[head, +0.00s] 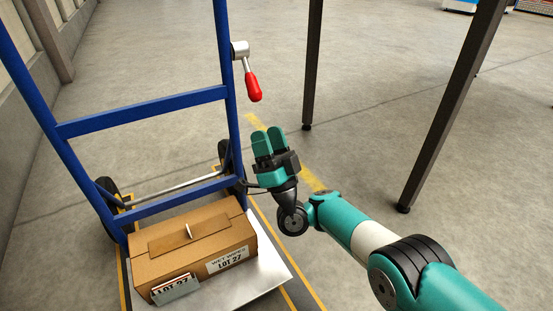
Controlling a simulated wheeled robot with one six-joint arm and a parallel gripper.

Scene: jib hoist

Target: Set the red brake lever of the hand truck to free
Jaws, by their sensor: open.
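The blue hand truck (140,119) stands at the left with its frame upright. Its red brake lever (253,87) hangs from a grey pivot (240,49) on the right upright, pointing down and slightly right. My gripper (268,134) is just below the lever, with its two teal fingers pointing up in the picture. It is open and empty, and looks apart from the lever. How far it is from the lever in depth I cannot tell.
A cardboard box (192,245) marked LOT 27 sits on the truck's metal toe plate (262,262). Dark table legs (312,65) stand to the right. A wall (35,100) runs along the left. Yellow lines mark the floor. The floor between truck and legs is clear.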

